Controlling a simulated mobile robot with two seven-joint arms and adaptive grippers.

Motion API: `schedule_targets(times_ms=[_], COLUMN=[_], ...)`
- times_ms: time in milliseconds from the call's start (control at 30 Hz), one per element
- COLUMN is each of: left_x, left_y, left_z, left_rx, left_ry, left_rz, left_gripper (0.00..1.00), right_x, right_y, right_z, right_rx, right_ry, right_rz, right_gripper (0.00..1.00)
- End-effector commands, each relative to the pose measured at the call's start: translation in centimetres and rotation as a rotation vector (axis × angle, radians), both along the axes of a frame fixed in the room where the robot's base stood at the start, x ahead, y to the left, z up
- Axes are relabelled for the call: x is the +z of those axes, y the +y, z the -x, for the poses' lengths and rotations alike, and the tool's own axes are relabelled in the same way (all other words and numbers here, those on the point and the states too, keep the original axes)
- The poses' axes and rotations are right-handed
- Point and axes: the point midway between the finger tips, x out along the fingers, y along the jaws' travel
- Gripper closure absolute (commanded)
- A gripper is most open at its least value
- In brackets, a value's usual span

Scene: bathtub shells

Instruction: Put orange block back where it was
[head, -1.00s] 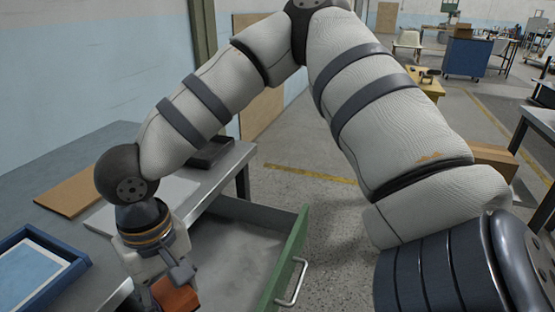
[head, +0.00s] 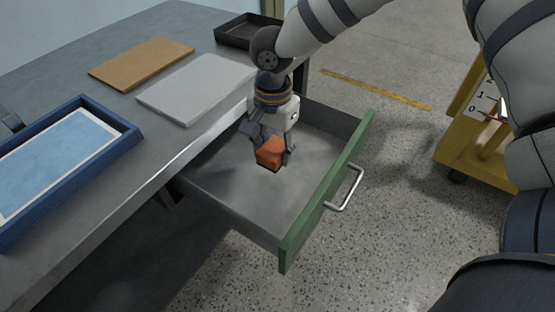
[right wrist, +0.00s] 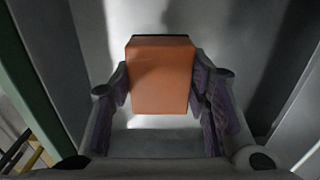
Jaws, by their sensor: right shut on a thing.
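The orange block (head: 270,152) is held between the fingers of my right gripper (head: 272,148), inside the walls of the open drawer (head: 235,190). In the right wrist view the block (right wrist: 160,75) sits between the two purple-padded fingers of my right gripper (right wrist: 163,100). The drawer has a grey interior, a green front and a metal handle (head: 345,190). I cannot tell whether the block touches the drawer floor. No other thing shows in the drawer. My left gripper is not in view.
On the grey table (head: 100,190) lie a blue-framed tray (head: 128,140), a brown board (head: 140,62), a light grey board (head: 195,88) and a dark tray (head: 245,30). A yellow cart (head: 470,140) stands at the right. The floor beyond the drawer is clear.

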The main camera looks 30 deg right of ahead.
Motion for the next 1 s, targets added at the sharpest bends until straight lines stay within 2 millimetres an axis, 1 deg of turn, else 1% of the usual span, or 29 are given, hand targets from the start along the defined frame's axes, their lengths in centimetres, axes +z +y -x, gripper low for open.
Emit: schedule_targets(times_ms=[33, 100, 267, 333, 400, 467, 667, 800, 833, 867, 900, 933, 1000], left_x=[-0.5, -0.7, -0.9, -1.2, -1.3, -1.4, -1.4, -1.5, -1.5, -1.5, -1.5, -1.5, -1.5], left_y=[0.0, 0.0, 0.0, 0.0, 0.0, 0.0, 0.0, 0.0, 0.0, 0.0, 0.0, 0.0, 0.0], left_z=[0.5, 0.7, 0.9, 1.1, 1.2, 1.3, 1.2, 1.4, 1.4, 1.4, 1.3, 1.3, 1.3], left_rx=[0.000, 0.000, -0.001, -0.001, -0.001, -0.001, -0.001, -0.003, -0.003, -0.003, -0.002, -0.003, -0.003], left_ry=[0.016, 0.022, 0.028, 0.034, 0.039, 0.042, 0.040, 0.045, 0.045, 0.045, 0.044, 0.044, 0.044], left_rz=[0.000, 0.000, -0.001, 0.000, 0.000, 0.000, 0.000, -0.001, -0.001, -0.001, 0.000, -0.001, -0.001], left_gripper=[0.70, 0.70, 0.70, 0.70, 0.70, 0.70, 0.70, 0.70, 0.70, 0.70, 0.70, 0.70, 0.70], right_x=[-1.7, -2.6, -3.7, -4.7, -6.2, -7.1, -7.1, -7.5, -7.5, -7.5, -7.4, -7.4, -7.4], right_y=[-0.7, -1.4, -2.3, -2.8, -2.6, -2.6, -2.6, -2.6, -2.6, -2.6, -2.6, -2.6, -2.6], right_z=[-0.3, -0.9, -1.6, -1.9, -1.8, -1.8, -1.9, -1.9, -1.9, -1.9, -1.9, -1.9, -1.9], right_rx=[-0.002, -0.001, 0.000, 0.000, 0.002, 0.003, 0.002, 0.002, 0.002, 0.002, 0.002, 0.002, 0.002], right_ry=[0.010, 0.007, 0.003, 0.005, 0.007, 0.006, 0.001, 0.003, 0.003, 0.003, 0.002, 0.002, 0.002], right_rz=[0.001, 0.001, 0.000, 0.001, 0.001, 0.001, -0.001, -0.001, -0.001, -0.001, 0.000, 0.000, 0.000], right_gripper=[0.79, 0.79, 0.79, 0.79, 0.79, 0.79, 0.79, 0.79, 0.55, 0.48, 0.39, 0.37, 0.37])
